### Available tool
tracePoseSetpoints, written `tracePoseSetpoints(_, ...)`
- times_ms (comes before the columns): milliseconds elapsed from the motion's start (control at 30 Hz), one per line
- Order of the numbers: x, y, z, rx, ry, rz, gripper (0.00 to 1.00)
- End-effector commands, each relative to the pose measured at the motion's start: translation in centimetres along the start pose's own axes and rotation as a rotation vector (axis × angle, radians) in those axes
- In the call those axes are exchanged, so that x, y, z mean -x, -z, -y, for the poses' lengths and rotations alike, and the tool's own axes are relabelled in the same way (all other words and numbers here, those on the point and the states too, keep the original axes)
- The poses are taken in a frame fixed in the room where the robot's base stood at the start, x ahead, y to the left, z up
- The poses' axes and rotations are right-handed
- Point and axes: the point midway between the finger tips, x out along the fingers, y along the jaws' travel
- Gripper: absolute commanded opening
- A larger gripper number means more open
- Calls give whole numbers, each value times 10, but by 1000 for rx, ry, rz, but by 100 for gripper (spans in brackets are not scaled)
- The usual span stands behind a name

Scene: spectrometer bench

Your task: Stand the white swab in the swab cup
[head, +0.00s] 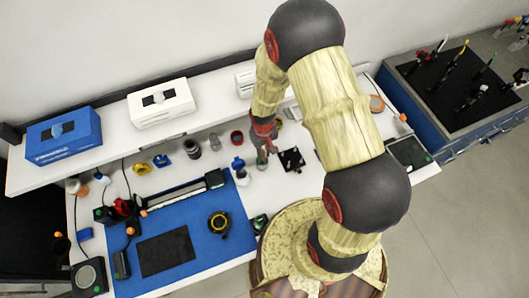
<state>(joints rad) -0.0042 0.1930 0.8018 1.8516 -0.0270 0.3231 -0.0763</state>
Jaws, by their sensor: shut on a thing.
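My gripper (266,152) is over the back middle of the white bench, pointing down, with its fingers close together. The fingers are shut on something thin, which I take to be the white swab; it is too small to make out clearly. A small greyish cylinder (262,161) shows just below and beside the fingertips. A dark cup with a reddish rim (237,137) stands just left of the gripper. I cannot tell for sure which of these small vessels is the swab cup, or whether the held thing touches one.
A blue and white bottle (239,167) and a black square mount (292,159) stand close to the gripper. The blue mat (205,252) carries a long rail and a black plate. The raised shelf (101,155) with a blue box (64,137) and a white box (162,105) runs behind.

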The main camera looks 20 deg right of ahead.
Motion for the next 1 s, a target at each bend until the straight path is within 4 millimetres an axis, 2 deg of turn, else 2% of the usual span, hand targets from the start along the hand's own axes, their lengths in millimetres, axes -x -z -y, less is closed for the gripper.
tracePoseSetpoints(267,-7,0,0,0,0,0,0)
tracePoseSetpoints(300,-7,0,0,0,0,0,9)
tracePoseSetpoints(667,-6,0,0,0,0,0,29)
tracePoseSetpoints(1000,-5,1,0,0,0,-1,29)
